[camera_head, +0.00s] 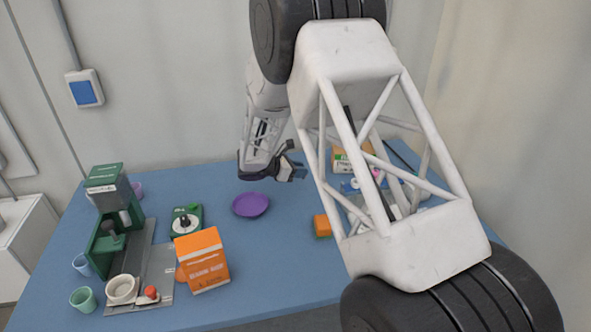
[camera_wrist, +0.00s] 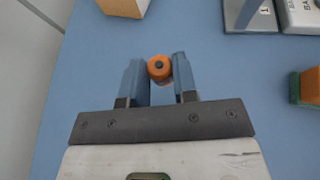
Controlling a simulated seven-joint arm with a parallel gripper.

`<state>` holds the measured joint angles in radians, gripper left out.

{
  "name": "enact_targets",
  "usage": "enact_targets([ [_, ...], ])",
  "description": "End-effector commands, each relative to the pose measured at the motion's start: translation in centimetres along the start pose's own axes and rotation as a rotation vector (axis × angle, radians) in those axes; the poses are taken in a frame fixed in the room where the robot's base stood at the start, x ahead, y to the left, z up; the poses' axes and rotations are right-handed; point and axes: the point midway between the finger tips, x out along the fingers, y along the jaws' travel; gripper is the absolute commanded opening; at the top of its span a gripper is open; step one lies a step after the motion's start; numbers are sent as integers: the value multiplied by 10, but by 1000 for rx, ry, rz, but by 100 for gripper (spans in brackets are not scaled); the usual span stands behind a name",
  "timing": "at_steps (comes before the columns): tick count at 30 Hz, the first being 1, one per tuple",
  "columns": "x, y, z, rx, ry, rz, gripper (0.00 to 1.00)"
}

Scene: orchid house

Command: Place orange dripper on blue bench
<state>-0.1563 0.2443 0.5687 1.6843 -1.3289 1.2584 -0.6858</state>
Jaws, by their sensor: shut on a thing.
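My gripper is shut on a small round orange piece with a dark centre, which I take for the orange dripper (camera_wrist: 159,68). In the wrist view the two blue-grey fingers (camera_wrist: 158,82) stand on either side of it, with a pale part just below the orange top. In the head view my gripper (camera_head: 289,171) is over the back middle of the blue bench (camera_head: 290,275), and the dripper cannot be made out there. Bare blue bench surface (camera_wrist: 220,75) lies around the dripper in the wrist view. I cannot tell whether the dripper touches it.
A purple dish (camera_head: 250,205) lies left of my gripper. An orange-and-green block (camera_head: 322,226) is nearer the front. An orange carton (camera_head: 202,262), green machine (camera_head: 108,215) and cups crowd the left. A cardboard box (camera_head: 347,160) stands right. The bench's front middle is clear.

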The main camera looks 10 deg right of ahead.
Motion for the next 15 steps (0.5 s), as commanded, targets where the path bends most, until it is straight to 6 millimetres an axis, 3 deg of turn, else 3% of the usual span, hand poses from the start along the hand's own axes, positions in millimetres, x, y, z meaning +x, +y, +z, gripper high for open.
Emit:
enact_targets([
  [9,10,44,-1,0,0,0,5],
  [15,13,56,0,-1,0,0,5],
])
